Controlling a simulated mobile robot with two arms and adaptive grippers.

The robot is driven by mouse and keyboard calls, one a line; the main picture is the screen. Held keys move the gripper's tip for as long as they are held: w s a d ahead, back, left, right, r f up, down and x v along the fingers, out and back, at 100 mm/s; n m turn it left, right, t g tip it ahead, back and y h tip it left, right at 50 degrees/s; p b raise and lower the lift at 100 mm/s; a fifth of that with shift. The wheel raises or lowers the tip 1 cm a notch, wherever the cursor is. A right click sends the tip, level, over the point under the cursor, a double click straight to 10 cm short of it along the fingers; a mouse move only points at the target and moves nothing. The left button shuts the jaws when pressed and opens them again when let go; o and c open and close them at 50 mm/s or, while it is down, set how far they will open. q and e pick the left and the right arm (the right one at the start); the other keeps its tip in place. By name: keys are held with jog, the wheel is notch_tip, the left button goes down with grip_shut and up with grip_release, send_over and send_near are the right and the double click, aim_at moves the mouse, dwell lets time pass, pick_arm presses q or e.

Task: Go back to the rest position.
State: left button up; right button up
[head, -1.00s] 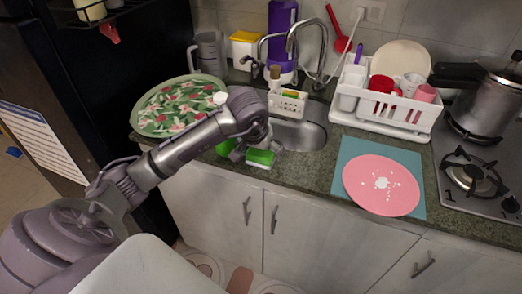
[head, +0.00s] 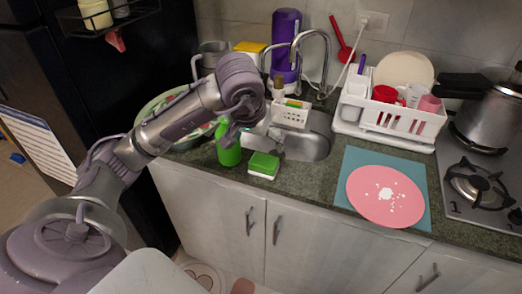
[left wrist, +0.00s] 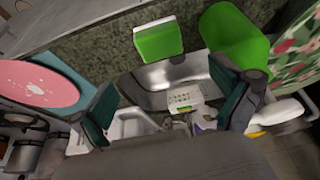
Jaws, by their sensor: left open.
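My left arm comes in from the left in the head view and bends down at the wrist over the counter. My left gripper (head: 252,132) hangs in front of the sink, above the green-and-white sponge (head: 264,165) and beside the green bottle (head: 229,152). In the left wrist view its two dark-green finger pads (left wrist: 172,100) stand wide apart with nothing held between them. The sponge (left wrist: 158,39) and the green bottle (left wrist: 235,37) lie beyond the fingertips there. My right gripper is not in view.
The sink (head: 308,146) has a faucet behind it. A white dish rack (head: 388,128) stands to its right. A pink plate (head: 384,196) with white powder lies on a blue mat (head: 354,158). A floral tray (head: 150,106) is partly behind my arm.

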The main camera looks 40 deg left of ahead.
pick_arm(q)
jog(key=shift+s+r, duration=0.25)
jog(key=shift+r, duration=0.25)
